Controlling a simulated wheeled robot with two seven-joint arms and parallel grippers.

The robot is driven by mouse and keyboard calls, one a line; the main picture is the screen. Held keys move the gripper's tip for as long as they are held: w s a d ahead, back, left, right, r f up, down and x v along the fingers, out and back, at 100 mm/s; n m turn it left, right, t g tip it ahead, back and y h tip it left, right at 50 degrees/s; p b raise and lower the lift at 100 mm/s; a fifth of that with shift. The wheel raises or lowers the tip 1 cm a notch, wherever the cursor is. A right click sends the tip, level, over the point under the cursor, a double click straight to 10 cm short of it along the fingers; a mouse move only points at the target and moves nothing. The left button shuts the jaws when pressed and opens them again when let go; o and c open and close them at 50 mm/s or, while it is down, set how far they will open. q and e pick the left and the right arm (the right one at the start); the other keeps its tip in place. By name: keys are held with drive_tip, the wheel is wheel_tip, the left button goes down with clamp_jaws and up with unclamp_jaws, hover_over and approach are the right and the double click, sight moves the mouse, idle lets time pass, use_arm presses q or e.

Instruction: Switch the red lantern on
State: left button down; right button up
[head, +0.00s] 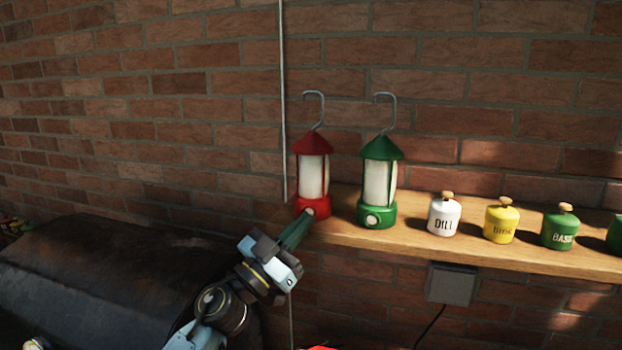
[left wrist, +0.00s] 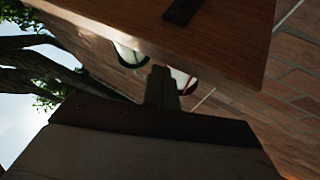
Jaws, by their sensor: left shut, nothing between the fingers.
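The red lantern (head: 312,178) stands upright at the left end of the wooden shelf, with a hook on top and a pale, unlit-looking glass body. A round pale button (head: 309,212) shows at the front of its red base. My left gripper (head: 304,222) is shut and empty, with its tips at or just in front of that button; I cannot tell whether they touch. In the left wrist view the shut fingers (left wrist: 161,85) point up toward the shelf edge, and part of the red lantern's base (left wrist: 182,80) shows behind them. My right gripper is not in view.
A green lantern (head: 379,185) stands close to the right on the shelf (head: 410,240). Further right are a white jar (head: 444,217), a yellow jar (head: 501,223) and a green jar (head: 560,230). A grey box (head: 451,284) hangs below the shelf. A brick wall is behind.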

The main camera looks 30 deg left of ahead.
use_arm(q)
drive_tip(key=shift+w, duration=0.1)
drive_tip(key=shift+w+a, duration=0.15)
drive_tip(key=shift+w, duration=0.2)
drive_tip(key=shift+w, duration=0.1)
idle(0.6)
drive_tip(key=shift+s+p, duration=0.45)
drive_tip(key=shift+s, duration=0.15)
drive_tip(key=s+d+p, duration=0.1)
drive_tip(key=s+d, duration=0.1)
drive_tip(key=s, duration=0.3)
drive_tip(key=shift+s+d, duration=0.25)
drive_tip(key=shift+s, duration=0.05)
